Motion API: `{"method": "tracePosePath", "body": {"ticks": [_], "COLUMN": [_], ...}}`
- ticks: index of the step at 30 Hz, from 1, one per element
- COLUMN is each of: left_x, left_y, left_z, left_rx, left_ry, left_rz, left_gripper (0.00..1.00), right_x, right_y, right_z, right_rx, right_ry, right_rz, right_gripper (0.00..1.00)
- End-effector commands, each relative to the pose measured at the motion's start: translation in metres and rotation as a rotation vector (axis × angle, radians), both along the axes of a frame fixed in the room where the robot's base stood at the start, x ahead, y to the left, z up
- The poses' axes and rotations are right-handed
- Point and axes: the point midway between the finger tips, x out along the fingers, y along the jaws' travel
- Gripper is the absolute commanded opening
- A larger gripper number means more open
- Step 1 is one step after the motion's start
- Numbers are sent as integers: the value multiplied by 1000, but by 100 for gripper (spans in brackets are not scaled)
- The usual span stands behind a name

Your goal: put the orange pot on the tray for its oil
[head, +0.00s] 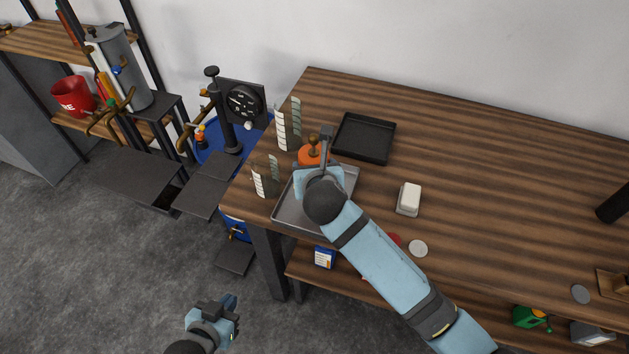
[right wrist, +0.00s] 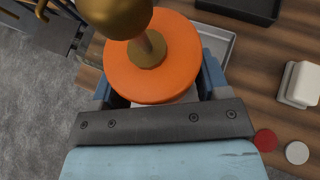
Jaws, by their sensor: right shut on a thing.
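The orange pot (head: 310,156), round with a brass knob on top, is at the left end of the wooden table. My right gripper (head: 322,166) is shut on it; the pot (right wrist: 152,75) fills the middle of the right wrist view between the blue fingers. A grey metal tray (head: 296,222) lies below, partly hidden by my arm. A black tray (head: 365,137) lies behind, to the right of the pot. I cannot tell whether the pot touches anything below it. My left gripper (head: 232,311) is open and empty, low over the floor.
Clear striped holders (head: 288,124) stand at the table's left edge. A white block (head: 409,198) and a grey disc (head: 418,248) lie to the right. A blue drum with a gauge stand (head: 240,103) is beyond the left edge. The table's right middle is clear.

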Motion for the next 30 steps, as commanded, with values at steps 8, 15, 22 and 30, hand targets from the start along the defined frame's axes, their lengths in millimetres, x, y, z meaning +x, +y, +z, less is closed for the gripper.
{"method": "tracePosePath", "body": {"ticks": [8,15,22,30], "left_x": [0,0,0,0], "left_y": [1,1,1,0], "left_z": [0,-1,0,0], "left_rx": [1,1,1,1], "left_ry": [0,1,1,1], "left_rz": [1,1,1,1], "left_gripper": [0,0,0,0], "right_x": [0,0,0,0], "right_y": [0,0,0,0], "right_z": [-30,-45,-45,-49], "right_rx": [2,2,2,0], "right_ry": [0,-3,-3,0], "right_rz": [-1,0,0,0], "right_gripper": [17,17,17,94]}}
